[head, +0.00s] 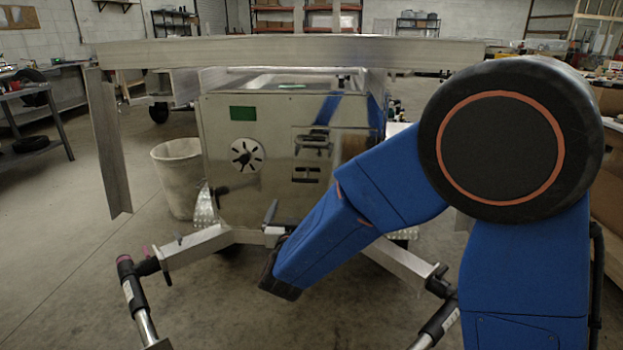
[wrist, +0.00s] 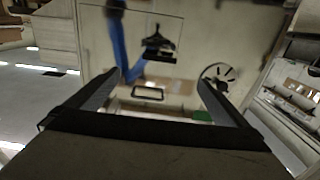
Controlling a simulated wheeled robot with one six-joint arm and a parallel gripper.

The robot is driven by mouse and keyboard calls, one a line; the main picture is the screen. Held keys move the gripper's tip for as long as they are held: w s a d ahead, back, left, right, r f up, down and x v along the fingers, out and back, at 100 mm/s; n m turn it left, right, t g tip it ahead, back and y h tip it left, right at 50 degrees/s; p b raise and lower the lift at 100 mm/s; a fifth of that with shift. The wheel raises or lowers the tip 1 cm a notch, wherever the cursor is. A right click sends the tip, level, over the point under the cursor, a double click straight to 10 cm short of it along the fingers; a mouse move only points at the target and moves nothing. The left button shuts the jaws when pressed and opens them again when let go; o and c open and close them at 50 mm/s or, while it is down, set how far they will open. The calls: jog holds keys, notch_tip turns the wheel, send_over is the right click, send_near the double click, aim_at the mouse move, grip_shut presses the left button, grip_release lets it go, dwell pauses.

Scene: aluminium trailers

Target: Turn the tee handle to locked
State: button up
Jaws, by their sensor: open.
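The black tee handle (wrist: 158,43) sits on the front of a shiny metal box, in the upper middle of the wrist view, which shows the box roughly upside down. Its bar looks about level across the picture. In the head view a small dark fitting (head: 305,174), low on the box's right half, appears to be the same handle. My gripper (wrist: 159,77) is open, its two fingers spread wide with nothing between them. It points toward the box face, and the handle shows beyond the fingertips, apart from them. I cannot tell the distance.
The metal box (head: 225,185) also carries a round slotted vent (head: 247,155), a green label (head: 243,113) and a black-framed rectangle (wrist: 148,93). A long aluminium beam (head: 290,49) crosses above it. The drawbar (head: 197,245) spreads below. A pale bin (head: 178,180) stands left.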

aim_at(305, 182)
jog(key=w, duration=1.7)
jog(key=shift+w+d, duration=0.15)
jog(key=shift+d, duration=0.15)
jog(key=shift+c, duration=0.6)
jog(key=c, duration=0.9)
